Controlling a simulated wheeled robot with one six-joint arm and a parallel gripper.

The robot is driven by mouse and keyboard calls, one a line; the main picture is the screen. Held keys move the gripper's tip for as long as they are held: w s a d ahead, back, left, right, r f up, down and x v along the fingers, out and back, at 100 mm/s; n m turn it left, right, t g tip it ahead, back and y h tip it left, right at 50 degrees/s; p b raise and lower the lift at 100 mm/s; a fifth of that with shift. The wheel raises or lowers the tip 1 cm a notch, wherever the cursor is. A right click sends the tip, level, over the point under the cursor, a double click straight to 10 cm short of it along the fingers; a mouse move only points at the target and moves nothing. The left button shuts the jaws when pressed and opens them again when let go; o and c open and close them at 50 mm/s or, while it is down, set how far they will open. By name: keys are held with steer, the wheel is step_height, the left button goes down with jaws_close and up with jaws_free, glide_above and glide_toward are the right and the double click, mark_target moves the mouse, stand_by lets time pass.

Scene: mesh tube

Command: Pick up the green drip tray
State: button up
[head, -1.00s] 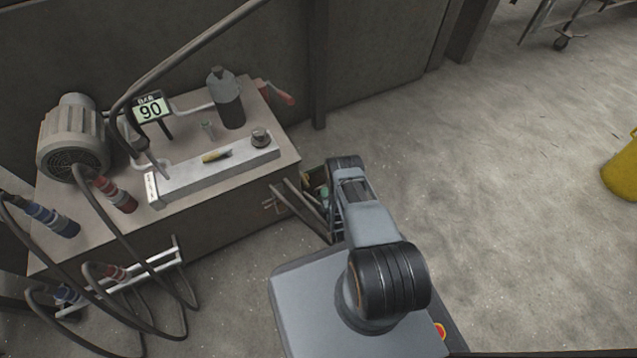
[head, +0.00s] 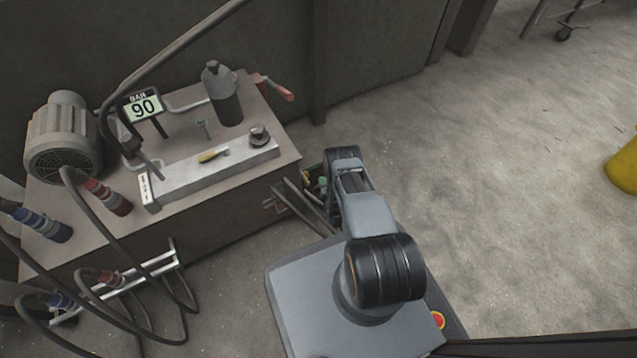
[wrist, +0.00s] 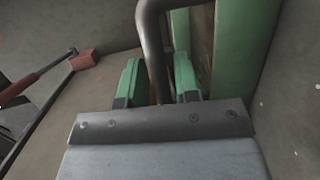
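My gripper (wrist: 158,82) has two green-padded fingers in the wrist view. They stand apart, one on each side of a dark bent bar (wrist: 152,30); I see no clear grip on it. A green-edged thing (wrist: 248,60) with a brownish inner face lies just right of and beyond the fingers; I cannot tell if it is the drip tray. In the head view, a dark green edge (head: 314,171) with small yellow and teal things shows beside the bench, partly hidden by my arm. My gripper is hidden there.
A red-ended lever (wrist: 84,60) is at left in the wrist view. Open floor lies right.

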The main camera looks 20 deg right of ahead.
jaws_close()
steer(key=shift+r, duration=0.15)
stand_by(0.4)
